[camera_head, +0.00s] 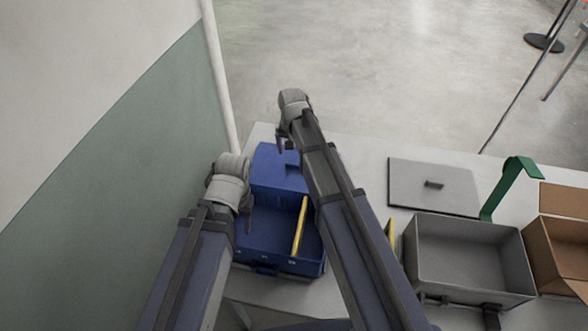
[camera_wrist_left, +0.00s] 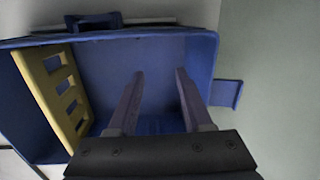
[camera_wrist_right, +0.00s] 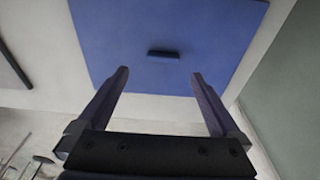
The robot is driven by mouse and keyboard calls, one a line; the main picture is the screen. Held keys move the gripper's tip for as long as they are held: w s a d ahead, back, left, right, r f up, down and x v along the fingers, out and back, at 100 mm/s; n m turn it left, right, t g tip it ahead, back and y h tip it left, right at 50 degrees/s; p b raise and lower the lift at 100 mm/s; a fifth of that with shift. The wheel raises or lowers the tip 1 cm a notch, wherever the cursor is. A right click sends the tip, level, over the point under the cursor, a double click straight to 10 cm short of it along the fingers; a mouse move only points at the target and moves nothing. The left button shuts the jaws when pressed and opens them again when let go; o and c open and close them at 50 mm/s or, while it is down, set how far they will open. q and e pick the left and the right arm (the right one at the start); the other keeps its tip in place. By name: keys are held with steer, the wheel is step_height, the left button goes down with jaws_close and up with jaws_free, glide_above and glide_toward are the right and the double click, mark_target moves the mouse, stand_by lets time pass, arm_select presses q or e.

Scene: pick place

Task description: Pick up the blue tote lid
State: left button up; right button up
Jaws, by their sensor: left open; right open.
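The blue tote lid (camera_head: 268,178) lies flat on the table behind the blue tote, partly hidden by my right arm in the head view. In the right wrist view the lid (camera_wrist_right: 205,30) shows a small dark handle (camera_wrist_right: 163,53) near its middle. My right gripper (camera_wrist_right: 160,77) is open and empty, with the handle ahead and between its fingers. It also shows in the head view (camera_head: 285,144), above the lid's far part. The blue tote (camera_head: 262,230) stands open. My left gripper (camera_wrist_left: 160,74) is open and empty over the tote's left side.
A yellow slotted divider (camera_head: 300,226) stands in the blue tote. To the right are a grey lid (camera_head: 420,190), a grey tote (camera_head: 470,225), a green bent stand (camera_head: 505,187) and a cardboard box (camera_head: 560,240). A wall (camera_head: 140,130) rises close on the left.

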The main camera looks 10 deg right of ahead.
mark_target(294, 164)
arm_select(q)
steer(key=shift+f+b, duration=1.05)
steer(key=shift+f, duration=0.2)
arm_select(e)
steer(key=shift+w+f, duration=0.15)
steer(key=shift+f, duration=1.1)
arm_select(q)
steer(key=shift+f, duration=0.1)
arm_select(e)
steer(key=shift+f, duration=0.1)
arm_select(q)
step_height(294, 164, down, 5)
steer(key=b, duration=0.5)
arm_select(e)
steer(key=f, duration=0.2)
steer(key=w+f, duration=0.1)
steer(key=f, duration=0.2)
steer(key=shift+w, duration=0.15)
steer(key=shift+r, duration=0.1)
steer(key=c, duration=1.5)
arm_select(q)
steer(key=shift+r, duration=0.2)
arm_select(e)
steer(key=shift+r, duration=0.1)
